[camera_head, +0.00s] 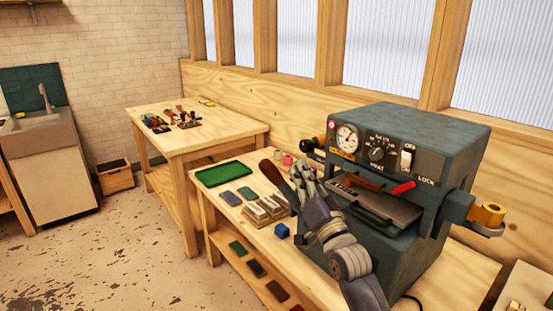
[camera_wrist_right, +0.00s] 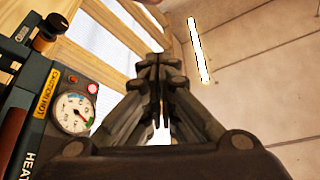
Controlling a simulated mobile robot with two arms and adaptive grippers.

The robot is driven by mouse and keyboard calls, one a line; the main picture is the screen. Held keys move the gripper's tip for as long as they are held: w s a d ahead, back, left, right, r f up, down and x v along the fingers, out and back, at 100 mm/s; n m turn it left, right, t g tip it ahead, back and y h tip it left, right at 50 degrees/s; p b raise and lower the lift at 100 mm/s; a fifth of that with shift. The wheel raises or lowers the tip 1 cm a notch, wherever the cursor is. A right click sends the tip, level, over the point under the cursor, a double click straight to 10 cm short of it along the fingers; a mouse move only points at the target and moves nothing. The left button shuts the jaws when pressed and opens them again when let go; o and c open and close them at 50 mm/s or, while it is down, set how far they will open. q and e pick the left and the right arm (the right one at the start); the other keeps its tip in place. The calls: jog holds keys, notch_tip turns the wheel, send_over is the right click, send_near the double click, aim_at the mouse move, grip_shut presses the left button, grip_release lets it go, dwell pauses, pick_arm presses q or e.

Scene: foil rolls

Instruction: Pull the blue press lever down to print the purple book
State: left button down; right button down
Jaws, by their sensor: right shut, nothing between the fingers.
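The blue-grey press (camera_head: 425,130) stands on the wooden bench at the right. My right gripper (camera_head: 304,172) is shut and empty, pointing up in front of the press's left side. In the wrist view its closed fingers (camera_wrist_right: 160,75) are right of the press's gauge. A purple book (camera_head: 230,198) lies flat on the bench. My left gripper is out of view.
A green tray (camera_head: 224,173), a block of type (camera_head: 264,212) and a small blue cube (camera_head: 282,231) are on the bench. More books lie on the shelf below. A second table (camera_head: 225,125) with tools stands behind left. Windows and a wooden wall back the press.

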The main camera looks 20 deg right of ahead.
jog(key=d+p+x, duration=0.1)
jog(key=p+x, duration=0.2)
jog(key=x, duration=0.6)
jog(key=a+f, duration=0.1)
jog(key=a+f+p, duration=0.1)
jog(key=a+f, duration=0.1)
jog(key=shift+w+a+f, duration=0.1)
jog(key=shift+w, duration=0.3)
